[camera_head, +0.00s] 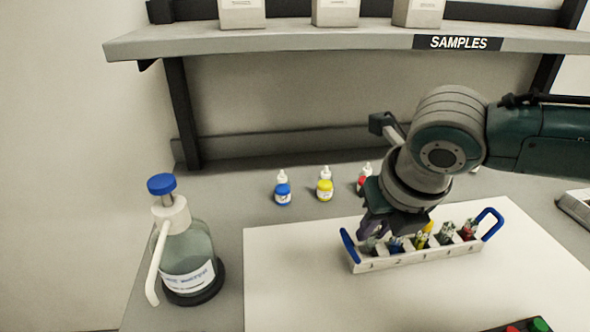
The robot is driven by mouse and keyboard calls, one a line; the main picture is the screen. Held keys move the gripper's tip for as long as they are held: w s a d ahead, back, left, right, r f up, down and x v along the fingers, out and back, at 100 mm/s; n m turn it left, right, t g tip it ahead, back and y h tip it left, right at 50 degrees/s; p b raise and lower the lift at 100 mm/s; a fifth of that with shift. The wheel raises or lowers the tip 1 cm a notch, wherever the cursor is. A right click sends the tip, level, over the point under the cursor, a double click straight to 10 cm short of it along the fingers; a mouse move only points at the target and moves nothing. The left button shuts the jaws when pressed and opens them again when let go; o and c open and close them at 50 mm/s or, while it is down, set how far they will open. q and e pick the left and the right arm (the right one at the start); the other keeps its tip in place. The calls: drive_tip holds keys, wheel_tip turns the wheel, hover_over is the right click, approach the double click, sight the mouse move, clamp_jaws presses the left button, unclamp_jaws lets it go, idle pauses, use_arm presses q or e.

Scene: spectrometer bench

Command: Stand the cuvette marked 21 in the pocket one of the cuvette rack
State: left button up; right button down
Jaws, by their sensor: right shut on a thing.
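The cuvette rack (416,259) is a long white holder with blue handles on the white mat, with numbers along its front face. My right gripper (371,230) points down over its left end, at the pocket numbered 1, and is shut on a cuvette. The fingers and the rack mostly hide that cuvette; a small greyish part (369,245) shows at pocket one. Its mark cannot be read, and I cannot tell how deep it sits. Cuvettes with blue (396,243), yellow (422,237) and red (467,231) contents stand in other pockets. My left gripper is not in view.
A wash bottle (187,250) with a blue cap stands at left. Dropper bottles, blue (283,190), yellow (324,185) and red, stand behind the rack. A shelf (350,42) labelled SAMPLES hangs above. The mat's (300,285) front left is clear; a dark item with coloured buttons (530,325) is at bottom right.

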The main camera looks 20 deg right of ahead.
drive_tip(key=shift+f+b, duration=0.45)
drive_tip(key=shift+f, duration=0.5)
drive_tip(key=shift+r, duration=0.15)
drive_tip(key=shift+r+p, duration=0.75)
drive_tip(key=shift+p, duration=0.3)
drive_tip(key=shift+f, duration=0.2)
drive_tip(key=shift+f+b, duration=0.6)
drive_tip(key=shift+f, duration=0.15)
drive_tip(key=shift+r, duration=0.15)
drive_tip(key=shift+r+p, duration=0.8)
drive_tip(key=shift+p, duration=0.3)
